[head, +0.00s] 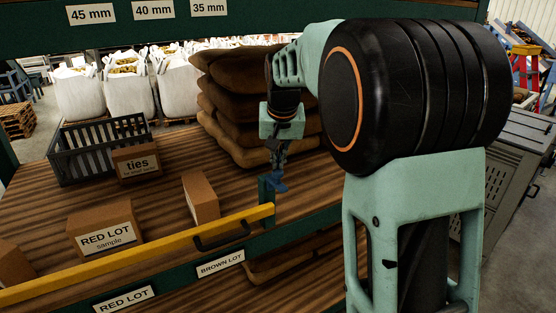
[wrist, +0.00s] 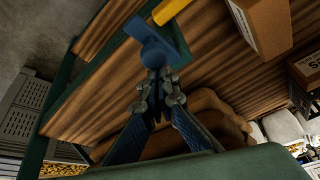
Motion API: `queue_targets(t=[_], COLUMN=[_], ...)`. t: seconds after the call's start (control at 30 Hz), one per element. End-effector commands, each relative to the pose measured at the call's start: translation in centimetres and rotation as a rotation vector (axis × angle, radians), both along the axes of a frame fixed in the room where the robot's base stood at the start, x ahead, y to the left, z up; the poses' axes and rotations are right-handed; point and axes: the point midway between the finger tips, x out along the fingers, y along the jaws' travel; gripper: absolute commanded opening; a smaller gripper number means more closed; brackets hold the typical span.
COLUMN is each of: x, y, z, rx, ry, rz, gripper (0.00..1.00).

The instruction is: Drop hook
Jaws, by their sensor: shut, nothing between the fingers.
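A small blue piece (head: 279,183), perhaps the hook, sits by the green post (head: 265,199) at the right end of the yellow bar (head: 150,250). In the wrist view the blue piece (wrist: 150,45) shows a flat plate and a rounded knob, just beyond my fingertips. My gripper (head: 278,168) points down above it. In the wrist view my gripper (wrist: 157,80) has its fingertips together, with nothing between them. The tips look close to the knob; I cannot tell whether they touch it. The yellow bar's end (wrist: 170,10) shows just past the blue piece.
Brown sacks (head: 235,90) are stacked behind my gripper. A RED LOT box (head: 105,228), a smaller box (head: 201,197), a ties box (head: 137,164) and a dark crate (head: 75,170) stand on the wooden deck (head: 165,205).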

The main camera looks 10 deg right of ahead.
Motion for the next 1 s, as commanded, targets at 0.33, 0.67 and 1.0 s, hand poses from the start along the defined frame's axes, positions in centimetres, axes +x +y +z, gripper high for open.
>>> queue_targets(t=[0.33, 0.67, 1.0], x=[-0.2, -1.2, -3.0], y=[-0.1, -0.5, -0.9], z=[-0.5, -1.3, -2.3], rx=[0.011, 0.042, 0.093], ry=[-0.031, -0.128, -0.284], rz=[0.0, -0.001, 0.0], gripper=[0.0, 0.0, 0.0])
